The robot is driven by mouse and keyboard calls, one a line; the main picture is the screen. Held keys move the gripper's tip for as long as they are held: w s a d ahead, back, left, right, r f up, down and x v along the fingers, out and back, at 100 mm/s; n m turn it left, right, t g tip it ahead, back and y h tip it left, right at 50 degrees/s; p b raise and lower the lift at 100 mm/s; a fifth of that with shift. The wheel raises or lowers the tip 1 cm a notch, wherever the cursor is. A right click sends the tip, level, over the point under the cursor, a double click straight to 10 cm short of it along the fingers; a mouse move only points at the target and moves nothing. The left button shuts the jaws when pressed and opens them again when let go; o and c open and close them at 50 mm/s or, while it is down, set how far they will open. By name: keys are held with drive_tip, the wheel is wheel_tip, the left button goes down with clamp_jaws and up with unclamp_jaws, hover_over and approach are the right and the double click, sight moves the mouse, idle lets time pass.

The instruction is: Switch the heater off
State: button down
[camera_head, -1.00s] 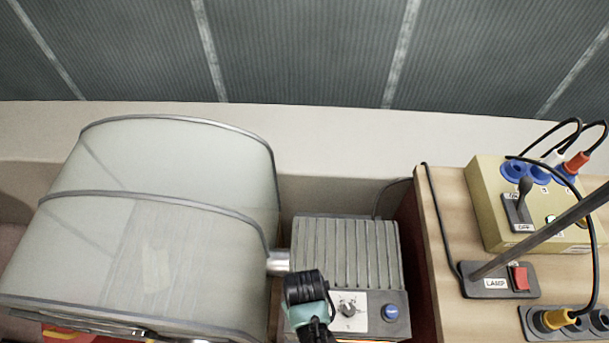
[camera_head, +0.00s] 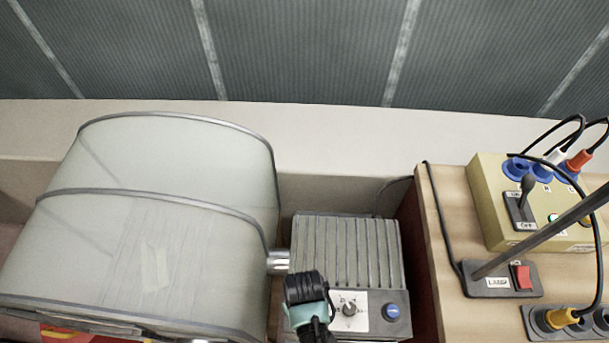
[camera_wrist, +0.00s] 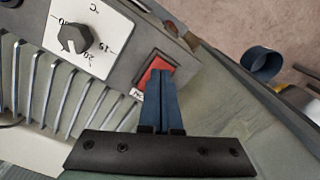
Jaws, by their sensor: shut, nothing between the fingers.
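The heater (camera_head: 345,250) is a grey finned box right of a large pale fabric cylinder. The wrist view shows the dial (camera_wrist: 75,38) and a red rocker switch (camera_wrist: 152,69) with a partly covered label. My gripper (camera_wrist: 161,75) is shut and empty, its blue fingertips over the switch's lower right part. I cannot tell whether they touch it or which way the rocker is tipped. In the head view my wrist hides the switch.
The pale fabric cylinder (camera_head: 150,235) joins the heater by a short metal pipe (camera_head: 279,262). At right, a wooden counter (camera_head: 440,240) carries a lamp base (camera_head: 500,281) with a red switch, a beige socket box (camera_head: 490,190) and cables. A blue cylindrical object (camera_wrist: 262,62) lies beyond the heater.

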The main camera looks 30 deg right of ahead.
wheel_tip(320, 180, up, 7)
drive_tip(key=p, duration=0.7)
idle(0.6)
